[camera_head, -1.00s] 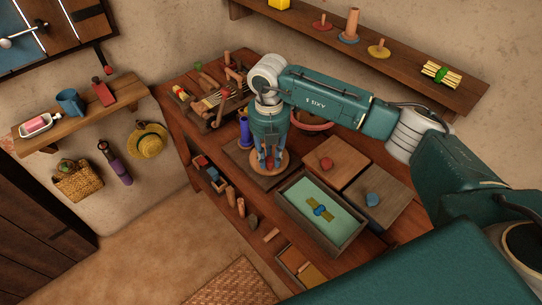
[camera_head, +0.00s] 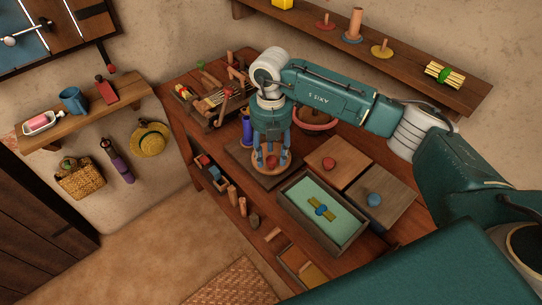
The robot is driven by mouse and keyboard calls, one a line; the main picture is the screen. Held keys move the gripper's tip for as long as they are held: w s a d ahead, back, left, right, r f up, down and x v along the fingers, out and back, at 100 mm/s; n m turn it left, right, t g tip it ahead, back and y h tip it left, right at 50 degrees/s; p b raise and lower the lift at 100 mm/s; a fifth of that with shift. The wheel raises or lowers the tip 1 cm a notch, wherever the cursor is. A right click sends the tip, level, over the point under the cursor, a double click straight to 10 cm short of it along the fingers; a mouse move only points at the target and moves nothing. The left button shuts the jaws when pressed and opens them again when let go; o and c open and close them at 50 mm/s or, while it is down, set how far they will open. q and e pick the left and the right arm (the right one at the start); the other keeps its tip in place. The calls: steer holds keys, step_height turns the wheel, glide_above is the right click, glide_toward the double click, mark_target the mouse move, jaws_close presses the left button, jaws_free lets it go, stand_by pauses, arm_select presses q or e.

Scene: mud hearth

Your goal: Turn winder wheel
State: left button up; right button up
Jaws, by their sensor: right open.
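A round, light wooden disc with a red knob, likely the winder wheel (camera_head: 271,174), lies on a dark square board (camera_head: 245,162) on the workbench. My right gripper (camera_head: 271,160) points straight down over it, fingers spread open around the red knob. I cannot tell whether the fingers touch the disc or knob. The gripper and its fingers hide the back part of the disc. My left gripper is not in view.
Beside the disc are a wooden panel with a red knob (camera_head: 329,163), one with a blue knob (camera_head: 374,200) and a green-lined tray (camera_head: 345,243). A pinkish bowl (camera_head: 316,119) and a tool rack (camera_head: 213,112) stand behind. A wall shelf (camera_head: 400,62) runs above my right arm.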

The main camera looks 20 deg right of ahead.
step_height(320, 180, up, 11)
steer(key=shift+f, duration=0.2)
steer(key=shift+s+a, duration=0.1)
stand_by(0.6)
